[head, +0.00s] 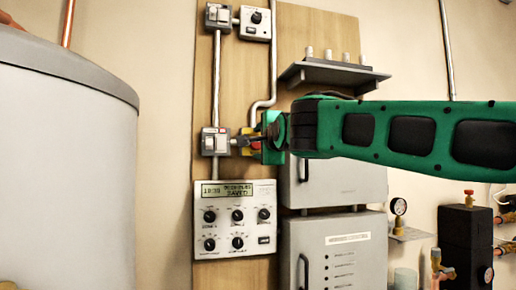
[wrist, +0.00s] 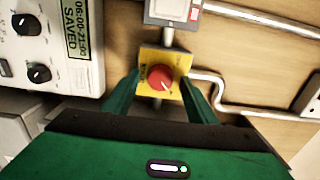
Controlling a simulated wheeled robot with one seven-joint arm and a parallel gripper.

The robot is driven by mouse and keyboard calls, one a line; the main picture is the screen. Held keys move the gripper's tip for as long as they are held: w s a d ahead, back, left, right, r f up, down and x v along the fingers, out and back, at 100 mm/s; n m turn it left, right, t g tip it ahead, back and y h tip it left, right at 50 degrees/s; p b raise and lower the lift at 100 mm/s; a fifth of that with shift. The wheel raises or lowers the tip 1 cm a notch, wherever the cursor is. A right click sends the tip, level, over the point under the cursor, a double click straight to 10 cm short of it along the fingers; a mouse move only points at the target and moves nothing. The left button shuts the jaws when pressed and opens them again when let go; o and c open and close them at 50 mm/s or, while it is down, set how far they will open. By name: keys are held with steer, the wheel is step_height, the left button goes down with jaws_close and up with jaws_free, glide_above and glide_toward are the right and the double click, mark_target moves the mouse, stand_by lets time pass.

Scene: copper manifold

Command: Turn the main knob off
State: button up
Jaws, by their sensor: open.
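The main knob is a round red knob (wrist: 160,77) on a yellow plate (wrist: 178,58) in the wrist view. A small white mark shows near its lower right edge. In the head view the yellow plate (head: 252,146) is mostly hidden behind my gripper and arm. My gripper (wrist: 162,92) is open, its two green fingers on either side of the red knob. I cannot tell whether the fingers touch it. In the head view my gripper (head: 262,144) is at the wooden board, level with the plate.
A white control panel (head: 208,246) with a display and several black knobs is just below. A grey switch box (head: 213,141) is left of the plate. Grey cabinets (head: 335,233) stand at right, and a large tank (head: 62,160) at left. Metal pipes run along the board.

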steer(key=shift+c, duration=0.7)
steer(key=c, duration=0.9)
steer(key=shift+a, duration=0.3)
steer(key=shift+d, duration=0.2)
